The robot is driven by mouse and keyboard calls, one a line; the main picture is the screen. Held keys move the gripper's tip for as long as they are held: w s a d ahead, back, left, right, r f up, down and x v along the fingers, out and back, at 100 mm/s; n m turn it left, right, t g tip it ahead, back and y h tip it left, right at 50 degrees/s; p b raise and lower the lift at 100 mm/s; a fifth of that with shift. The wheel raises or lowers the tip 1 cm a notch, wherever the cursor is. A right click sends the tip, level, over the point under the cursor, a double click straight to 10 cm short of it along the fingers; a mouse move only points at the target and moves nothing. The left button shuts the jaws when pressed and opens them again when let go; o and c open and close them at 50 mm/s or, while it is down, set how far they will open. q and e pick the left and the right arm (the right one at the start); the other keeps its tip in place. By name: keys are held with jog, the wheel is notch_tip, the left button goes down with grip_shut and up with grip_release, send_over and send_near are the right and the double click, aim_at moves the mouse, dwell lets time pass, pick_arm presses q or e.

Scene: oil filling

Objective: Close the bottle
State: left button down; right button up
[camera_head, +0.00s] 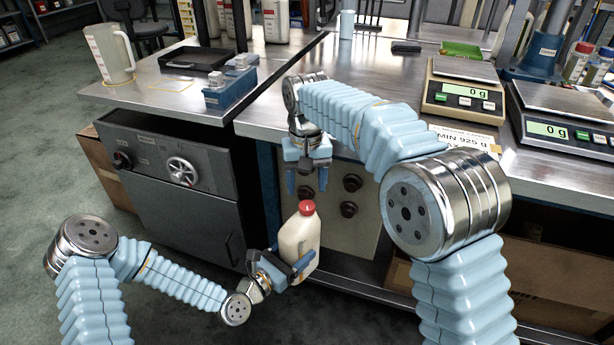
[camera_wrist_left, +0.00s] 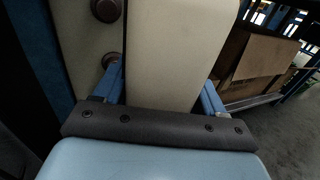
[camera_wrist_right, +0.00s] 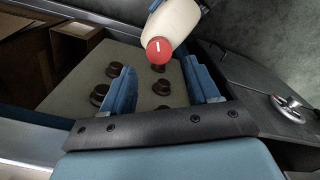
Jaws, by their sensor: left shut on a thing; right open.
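A cream bottle (camera_head: 299,241) with a red cap (camera_head: 307,208) on its top is held in front of the workbench, tilted slightly. My left gripper (camera_head: 288,268) is shut on the bottle's body, which fills much of the left wrist view (camera_wrist_left: 182,50). My right gripper (camera_head: 307,190) is open and empty, pointing down above the bottle. In the right wrist view the red cap (camera_wrist_right: 159,51) lies beyond and between the open fingers (camera_wrist_right: 163,88), apart from them. Whether the cap is fully tightened cannot be told.
The steel workbench (camera_head: 278,110) carries two scales (camera_head: 463,97) at the right. A blue rack (camera_head: 230,88) and a clear jug (camera_head: 109,53) stand on the left bench. A panel with dark knobs (camera_head: 350,183) is behind the bottle. Open floor lies at the lower left.

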aim_at(307, 205)
jog(key=n, duration=0.2)
jog(key=r+n, duration=0.1)
jog(key=n, duration=0.1)
jog(key=shift+r+n, duration=0.1)
jog(key=shift+n, duration=0.2)
jog(key=n, duration=0.3)
jog(key=shift+r, duration=0.4)
jog(key=shift+f, duration=4)
jog(key=c, duration=1.1)
